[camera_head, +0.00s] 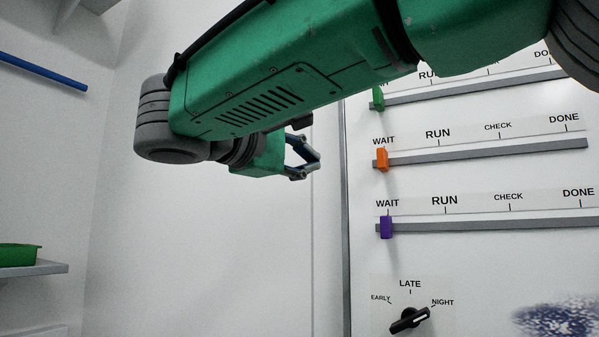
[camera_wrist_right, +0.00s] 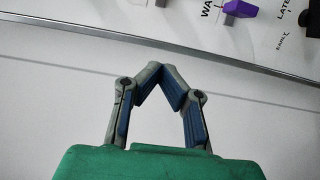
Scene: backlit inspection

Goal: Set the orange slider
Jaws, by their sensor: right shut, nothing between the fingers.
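The orange slider (camera_head: 382,159) sits at the left end of the middle rail (camera_head: 490,154), under the WAIT mark, in the head view. RUN, CHECK and DONE marks follow to its right. My right gripper (camera_head: 316,164) is left of the orange slider, apart from it, in front of the white wall. In the right wrist view its fingertips (camera_wrist_right: 164,68) meet, shut with nothing between them. The orange slider does not show in the right wrist view. My left gripper is not in view.
A green slider (camera_head: 377,99) sits on the rail above and a purple slider (camera_head: 386,227) on the rail below, both near WAIT. A black knob (camera_head: 409,320) is lower down. A green tray (camera_head: 18,254) stands on a shelf at far left.

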